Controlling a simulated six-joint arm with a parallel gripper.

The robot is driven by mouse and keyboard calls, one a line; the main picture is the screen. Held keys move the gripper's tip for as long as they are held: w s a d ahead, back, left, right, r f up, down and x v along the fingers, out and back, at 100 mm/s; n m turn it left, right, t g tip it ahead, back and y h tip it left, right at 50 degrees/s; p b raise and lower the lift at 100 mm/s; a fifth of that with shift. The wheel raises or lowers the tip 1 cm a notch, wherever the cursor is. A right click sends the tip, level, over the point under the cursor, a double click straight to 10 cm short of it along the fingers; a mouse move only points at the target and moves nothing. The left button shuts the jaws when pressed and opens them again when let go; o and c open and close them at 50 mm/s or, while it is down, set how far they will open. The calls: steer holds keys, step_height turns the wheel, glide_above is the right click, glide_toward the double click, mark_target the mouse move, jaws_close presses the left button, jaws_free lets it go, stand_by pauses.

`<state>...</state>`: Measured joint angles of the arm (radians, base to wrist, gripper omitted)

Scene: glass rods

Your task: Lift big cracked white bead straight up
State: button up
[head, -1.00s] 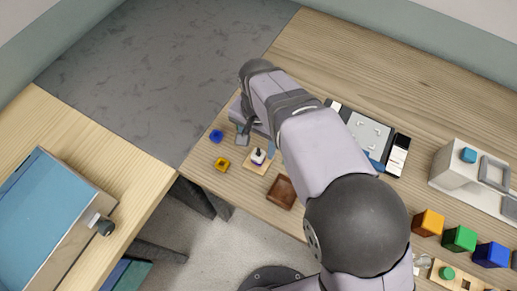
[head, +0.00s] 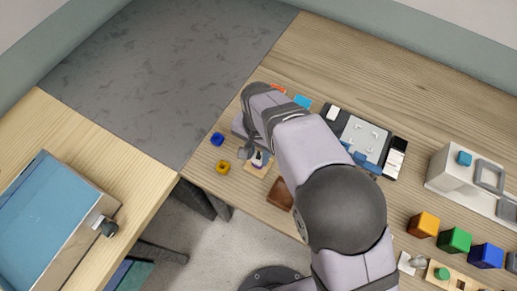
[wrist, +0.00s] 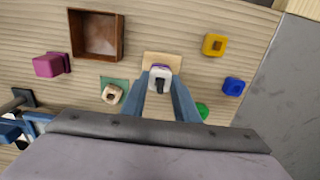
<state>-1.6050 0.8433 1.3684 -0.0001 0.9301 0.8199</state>
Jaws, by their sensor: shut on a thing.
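A white bead (wrist: 165,73) with a purple band or bead beside it sits between the fingers of my gripper (wrist: 166,86) in the wrist view. A dark rod end shows in its middle. My gripper is shut on the bead, just over a small wooden base (wrist: 162,58). In the head view the white bead (head: 258,158), my gripper (head: 257,154) and the wooden base (head: 251,168) show, partly covered by my arm. I cannot make out a crack, nor whether the bead is clear of the base.
A yellow bead (wrist: 214,45) and a blue bead (wrist: 233,86) lie to the right. A brown tray (wrist: 97,55), a magenta block (wrist: 49,65) and a pale bead (wrist: 113,94) lie to the left. The table edge (wrist: 268,55) is beyond the blue bead.

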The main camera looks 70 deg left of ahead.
steer(key=shift+r, duration=0.1)
step_height(320, 180, up, 10)
steer(key=b, duration=0.3)
stand_by(0.3)
steer(key=shift+p, duration=0.4)
